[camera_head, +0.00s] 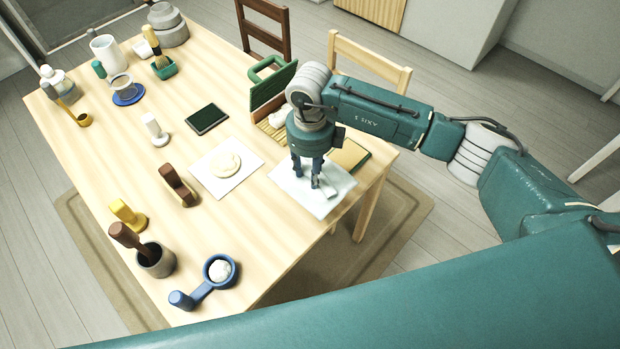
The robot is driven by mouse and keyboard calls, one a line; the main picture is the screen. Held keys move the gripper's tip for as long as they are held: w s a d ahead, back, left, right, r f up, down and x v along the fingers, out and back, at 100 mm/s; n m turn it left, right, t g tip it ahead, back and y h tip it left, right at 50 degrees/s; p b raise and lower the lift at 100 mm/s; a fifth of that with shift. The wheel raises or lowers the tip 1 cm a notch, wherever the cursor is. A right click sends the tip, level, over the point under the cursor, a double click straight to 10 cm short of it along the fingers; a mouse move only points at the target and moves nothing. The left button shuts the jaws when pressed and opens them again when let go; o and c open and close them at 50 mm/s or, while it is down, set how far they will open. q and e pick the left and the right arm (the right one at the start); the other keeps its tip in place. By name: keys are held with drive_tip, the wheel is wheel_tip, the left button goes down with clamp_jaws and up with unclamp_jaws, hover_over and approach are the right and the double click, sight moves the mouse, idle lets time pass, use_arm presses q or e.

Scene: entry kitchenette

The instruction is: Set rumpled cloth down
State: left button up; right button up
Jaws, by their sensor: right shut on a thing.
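My right gripper (316,184) points down over a pale square sheet (288,183) near the table's right end. It is shut on a small pale grey-white piece (327,191), which I take to be the rumpled cloth. The cloth is low, just over or touching the sheet; I cannot tell which. The fingers hide part of it. My left gripper is out of view.
A white sheet with a round pale piece (226,163) lies to the left on the wooden table (240,225). A green-framed holder (270,88) and a yellow-topped flat thing (350,154) are close behind my gripper. A blue scoop (202,291) lies in front.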

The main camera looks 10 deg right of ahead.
wheel_tip(320, 180, down, 4)
drive_tip(key=shift+f, duration=0.55)
drive_tip(key=o, duration=1.2)
drive_tip(key=shift+r, duration=0.1)
drive_tip(key=shift+r, duration=0.2)
wheel_tip(320, 180, up, 12)
drive_tip(key=shift+f+b, duration=0.1)
drive_tip(key=shift+b, duration=0.75)
